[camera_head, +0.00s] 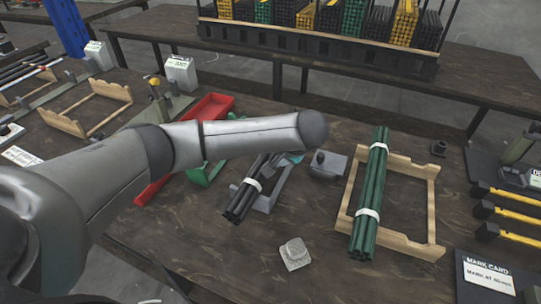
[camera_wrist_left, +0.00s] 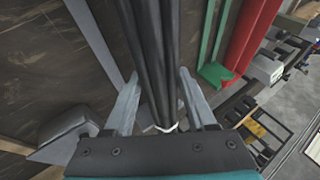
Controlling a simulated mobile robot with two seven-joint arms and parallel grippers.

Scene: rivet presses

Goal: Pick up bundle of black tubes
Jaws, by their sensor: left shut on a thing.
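A bundle of black tubes (camera_head: 238,204) with white bands lies slanted at a grey cradle (camera_head: 271,203) in the middle of the table. It also runs up the left wrist view (camera_wrist_left: 155,45), with a white band near the palm. My left gripper (camera_wrist_left: 159,78) has one finger on each side of the bundle and is shut on it. In the head view my left arm comes in from the left and hides the bundle's far end and most of the gripper. I cannot tell whether the bundle is clear of the cradle. My right gripper is not in view.
A green tube bundle (camera_head: 372,190) lies on a wooden frame (camera_head: 428,205) to the right. A grey block (camera_head: 295,254) stands in front, and a grey box (camera_head: 327,165) beside the cradle. Red (camera_head: 212,107) and green (camera_head: 199,176) trays lie left. Bare table shows around the block.

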